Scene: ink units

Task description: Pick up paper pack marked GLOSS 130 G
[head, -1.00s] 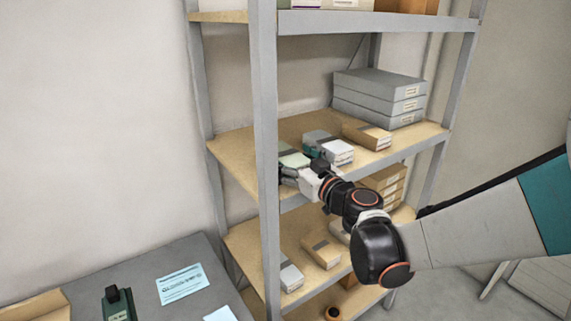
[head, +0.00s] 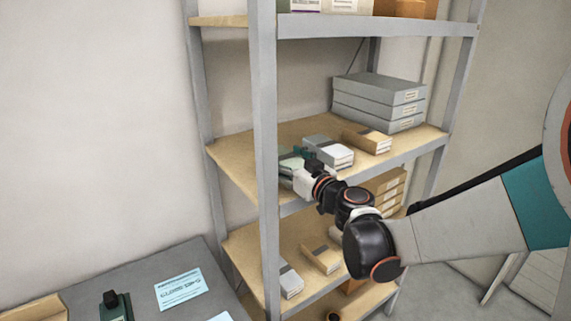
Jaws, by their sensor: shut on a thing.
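My gripper (head: 297,160) is at the front left of the middle shelf, just right of the front post. It is shut on a pale green paper pack (head: 288,164), which the post and the gripper partly hide. I cannot tell whether the pack is lifted off the board. A white pack with a grey band (head: 329,152) lies just right of the gripper, and a brown pack (head: 366,139) lies farther right. No pack marking is readable at this size, so I cannot confirm which one reads GLOSS 130 G.
The grey front post (head: 265,180) stands close left of my gripper. Grey boxes (head: 378,103) are stacked at the shelf's back right. The lower shelf (head: 245,243) holds more packs. A dark grey table (head: 150,262) at lower left carries a light blue sheet (head: 180,290).

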